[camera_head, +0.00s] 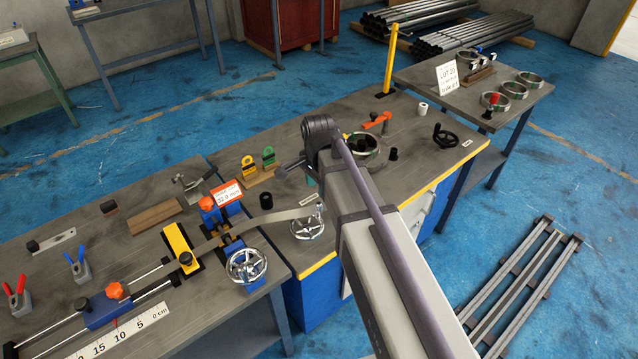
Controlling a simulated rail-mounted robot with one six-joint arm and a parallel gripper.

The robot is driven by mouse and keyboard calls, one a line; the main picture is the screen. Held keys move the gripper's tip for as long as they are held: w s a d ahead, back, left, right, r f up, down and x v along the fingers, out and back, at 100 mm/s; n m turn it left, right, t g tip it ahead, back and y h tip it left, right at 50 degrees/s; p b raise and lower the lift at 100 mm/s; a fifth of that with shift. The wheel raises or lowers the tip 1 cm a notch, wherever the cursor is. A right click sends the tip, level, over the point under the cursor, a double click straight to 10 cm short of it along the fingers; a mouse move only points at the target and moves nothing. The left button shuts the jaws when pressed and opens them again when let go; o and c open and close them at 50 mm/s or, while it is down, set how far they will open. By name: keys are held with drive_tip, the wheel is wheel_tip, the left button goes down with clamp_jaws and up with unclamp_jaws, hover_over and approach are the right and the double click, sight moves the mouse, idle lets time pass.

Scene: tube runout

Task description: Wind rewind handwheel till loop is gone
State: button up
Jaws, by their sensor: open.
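A black handwheel (445,136) with a knob lies at the right of the middle bench, near its edge label. Two chrome handwheels are further left: one (247,265) at the front edge of the left bench, one (307,227) at the left end of the middle bench. I cannot tell which is the rewind one. A metal strip (285,217) runs from the left bench clamps toward the middle bench. A coil (366,147) sits behind my arm, partly hidden, so any loop there is unclear. My gripper (284,172) is open, above the middle bench, apart from every handwheel.
A yellow post (390,58) stands at the back of the middle bench. Green and yellow gauges (258,163) stand left of my gripper. A side table (475,92) holds several metal rings. A rack (525,285) lies on the blue floor at right. Bench surface around the black handwheel is mostly clear.

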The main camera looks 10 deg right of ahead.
sight(319, 203)
wheel_tip(319, 203, down, 9)
drive_tip(key=b, duration=0.8)
drive_tip(key=shift+r+p, duration=0.35)
drive_tip(key=shift+r, duration=0.05)
drive_tip(key=c, duration=0.7)
drive_tip(key=shift+c, duration=0.2)
